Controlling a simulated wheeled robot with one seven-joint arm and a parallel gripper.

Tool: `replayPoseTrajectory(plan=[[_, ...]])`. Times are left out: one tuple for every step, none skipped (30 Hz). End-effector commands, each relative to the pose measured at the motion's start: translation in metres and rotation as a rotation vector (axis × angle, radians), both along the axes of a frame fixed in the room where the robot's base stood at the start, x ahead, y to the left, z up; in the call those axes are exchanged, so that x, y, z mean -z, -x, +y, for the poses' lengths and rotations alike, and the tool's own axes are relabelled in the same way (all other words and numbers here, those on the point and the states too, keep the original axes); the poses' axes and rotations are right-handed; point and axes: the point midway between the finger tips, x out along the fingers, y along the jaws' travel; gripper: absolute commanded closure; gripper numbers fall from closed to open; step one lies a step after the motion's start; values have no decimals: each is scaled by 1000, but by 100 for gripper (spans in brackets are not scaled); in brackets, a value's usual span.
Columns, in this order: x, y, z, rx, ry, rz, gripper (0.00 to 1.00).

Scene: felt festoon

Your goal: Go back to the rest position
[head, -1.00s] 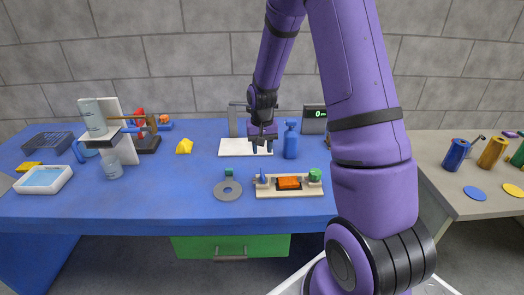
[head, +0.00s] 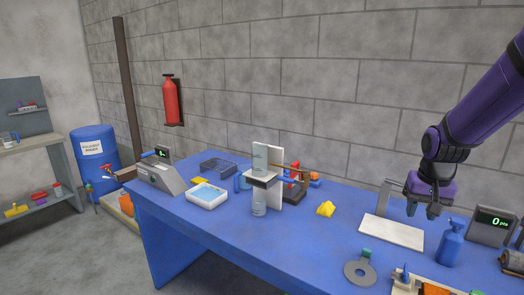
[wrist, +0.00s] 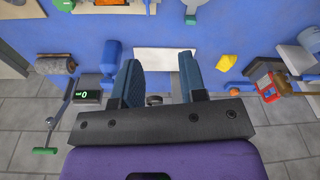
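My gripper (head: 425,210) hangs from my purple arm at the right of the head view, fingers pointing down. It is above the blue table (head: 330,240), near the white plate with a grey upright (head: 392,232) and left of the blue bottle (head: 452,242). In the wrist view the two blue-padded fingers of my gripper (wrist: 161,78) stand apart with a gap between them. Nothing is clasped there; the white plate (wrist: 165,60) shows beyond them. My arm's upper part is cut off by the right edge of the head view.
A yellow lump (head: 326,209), a stand with pale cylinders (head: 260,180), a white tray (head: 207,196) and a scale (head: 162,177) are on the table. A display (head: 492,226) stands beside the bottle. Floor is open at left.

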Motion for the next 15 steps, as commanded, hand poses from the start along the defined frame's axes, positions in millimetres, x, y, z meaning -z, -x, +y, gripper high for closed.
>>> replayPoseTrajectory(plan=[[-16, 8, 7, -17, 6, -21, 62], [-24, 14, 10, -27, 8, -29, 62], [-34, 21, 14, -40, 11, -42, 62], [-41, 26, 18, -51, 14, -52, 62], [-48, 32, 21, -60, 17, -61, 62], [-57, 40, 25, -74, 20, -73, 62], [-64, 46, 29, -83, 22, -83, 62], [-71, 52, 32, -93, 24, -91, 62], [-79, 60, 36, -107, 27, -103, 62], [-84, 67, 39, -117, 29, -113, 62], [-90, 73, 42, -126, 32, -122, 62], [-97, 82, 45, -139, 34, -133, 62], [-102, 89, 48, -149, 36, -143, 62], [-107, 95, 51, -160, 38, -153, 62], [-113, 105, 54, -173, 41, -165, 62]])
